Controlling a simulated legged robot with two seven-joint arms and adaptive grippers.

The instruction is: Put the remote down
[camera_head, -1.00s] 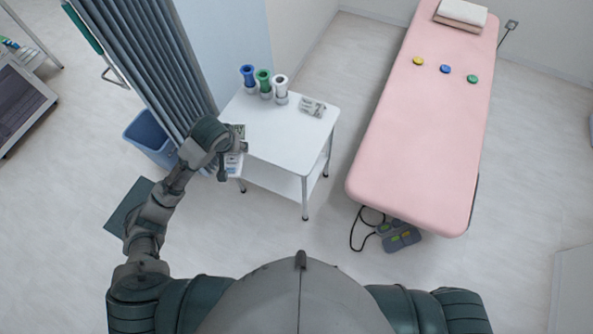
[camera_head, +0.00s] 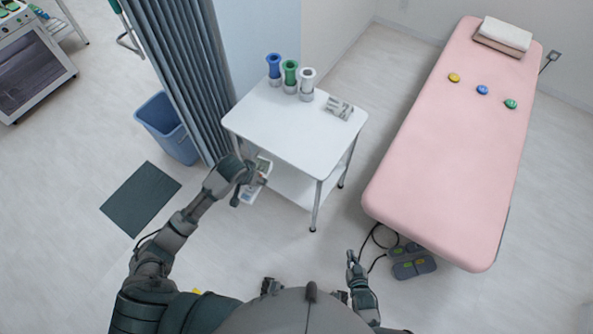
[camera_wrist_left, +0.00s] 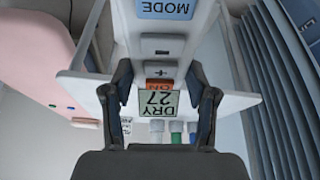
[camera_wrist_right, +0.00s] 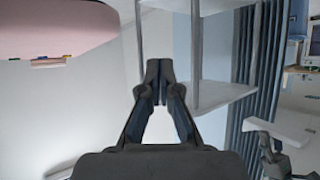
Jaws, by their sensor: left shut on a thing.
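The remote (camera_head: 248,196) is white, with a small display reading "DRY 27" and a blue MODE button, clear in the left wrist view (camera_wrist_left: 163,45). My left gripper (camera_head: 258,180) is shut on it, with one finger on each side near the display (camera_wrist_left: 160,100). In the head view the remote is at the near left side of the white table (camera_head: 290,125), outside the top's edge; its exact height is unclear. My right gripper (camera_head: 351,257) is low, between the table and the pink bed; its fingertips meet with nothing between them in the right wrist view (camera_wrist_right: 159,75).
Blue, green and white holders (camera_head: 290,77) stand at the table's back, with a small patterned item (camera_head: 340,108) to their right. The front of the tabletop is bare. A grey curtain (camera_head: 185,75) and blue bin (camera_head: 168,125) are left; the pink bed (camera_head: 440,170) is right.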

